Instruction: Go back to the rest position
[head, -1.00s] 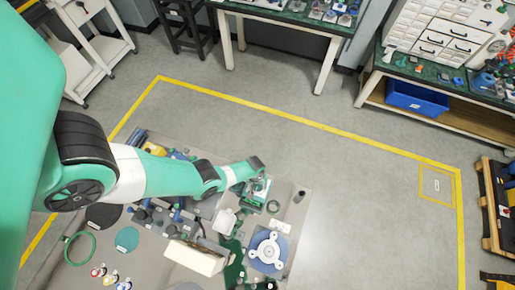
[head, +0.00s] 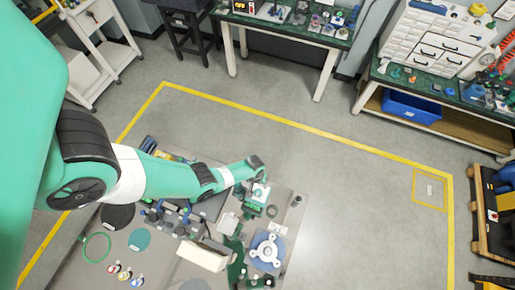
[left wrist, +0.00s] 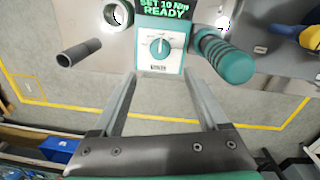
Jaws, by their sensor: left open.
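My left arm comes in from the left over the workbench (head: 296,212). Its gripper (head: 260,181) is small in the head view, close to a teal and white device (head: 261,194). In the left wrist view my left gripper (left wrist: 161,80) is open, its two grey fingers apart with nothing between them. The device also shows there (left wrist: 160,45), just beyond the fingertips, with a dial and a display reading "SET 10 Nm READY". I cannot tell the exact gap to it. My right gripper cannot be made out.
A ribbed teal handle (left wrist: 228,58) lies right of the device, and a dark grey cylinder (left wrist: 80,52) lies left. The bench also holds a blue fixture with a white three-armed part (head: 267,252) and a white open box (head: 203,255). Floor right of the bench is clear.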

